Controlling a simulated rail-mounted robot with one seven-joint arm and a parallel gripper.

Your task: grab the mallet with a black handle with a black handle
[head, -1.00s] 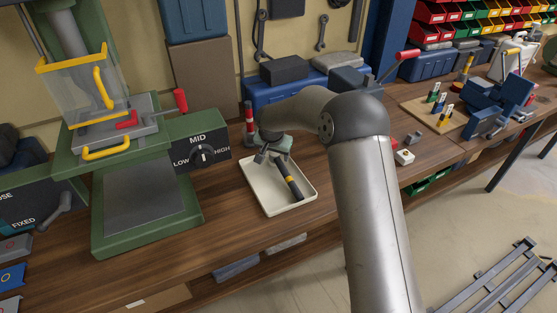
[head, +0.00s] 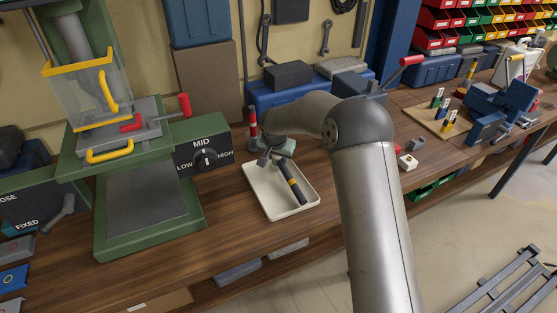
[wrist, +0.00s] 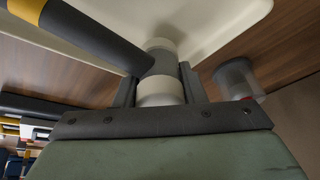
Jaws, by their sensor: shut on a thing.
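The mallet has a black handle with a yellow band (head: 291,184) and a pale cylindrical head, seen in the wrist view (wrist: 160,92). In the head view its handle slants over the cream tray (head: 262,201), and its head is mostly hidden under my gripper (head: 272,158). In the wrist view my gripper (wrist: 158,88) is shut on the mallet, with its dark fingers on both sides of the head. The handle reaches to the upper left there. I cannot tell whether the mallet still touches the tray.
A green machine (head: 150,205) with a dial stands left of the tray. A red-and-black upright tool (head: 253,128) is close behind the tray. A blue case (head: 300,92) stands at the back. Bare bench lies in front of the tray.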

